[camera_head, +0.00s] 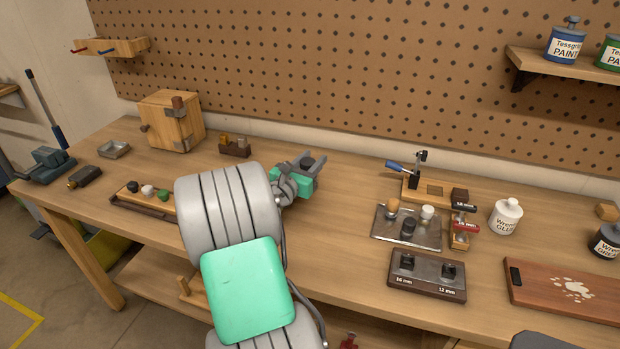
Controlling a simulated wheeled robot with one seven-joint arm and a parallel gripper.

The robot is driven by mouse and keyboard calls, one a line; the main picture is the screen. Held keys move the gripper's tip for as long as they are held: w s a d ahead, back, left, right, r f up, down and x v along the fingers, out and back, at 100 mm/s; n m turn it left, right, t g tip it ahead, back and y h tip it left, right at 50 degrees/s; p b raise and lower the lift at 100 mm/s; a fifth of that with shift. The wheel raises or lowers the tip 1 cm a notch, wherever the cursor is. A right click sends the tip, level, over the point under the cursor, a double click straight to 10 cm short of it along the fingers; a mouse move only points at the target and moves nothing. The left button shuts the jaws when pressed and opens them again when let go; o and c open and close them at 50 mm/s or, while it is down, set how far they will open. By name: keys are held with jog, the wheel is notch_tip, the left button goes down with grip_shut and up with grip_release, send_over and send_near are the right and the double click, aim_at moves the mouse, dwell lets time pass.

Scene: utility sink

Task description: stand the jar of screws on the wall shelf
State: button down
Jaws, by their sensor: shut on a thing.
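My gripper (312,163) is at the end of my grey and green arm, over the middle of the workbench and turned away from the camera. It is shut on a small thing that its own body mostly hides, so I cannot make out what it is. No jar of screws can be clearly seen elsewhere. The wall shelf (532,62) is at the upper right on the pegboard, far to the right of my gripper. A blue-labelled paint can (565,44) and a green one (609,52) stand on it, with some bare board at its left end.
The workbench (340,215) holds a wooden cabinet (172,122), a metal plate with several knobs (383,232), a white glue bottle (506,216) and a cutting board (560,288). A small wooden rack (120,47) hangs at the upper left.

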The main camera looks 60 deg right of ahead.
jog(key=d+f, duration=0.1)
jog(key=f, duration=0.1)
jog(key=w+f, duration=0.1)
jog(key=f, duration=0.1)
jog(key=d+f, duration=0.1)
jog(key=f, duration=0.1)
jog(key=shift+w+d+f+b, duration=0.15)
jog(key=shift+w+d+b, duration=0.15)
jog(key=shift+d, duration=0.05)
jog(key=shift+f, duration=0.35)
jog(key=c, duration=1.3)
grip_release()
jog(key=shift+f, duration=0.1)
jog(key=shift+c, duration=0.2)
jog(key=o, duration=0.4)
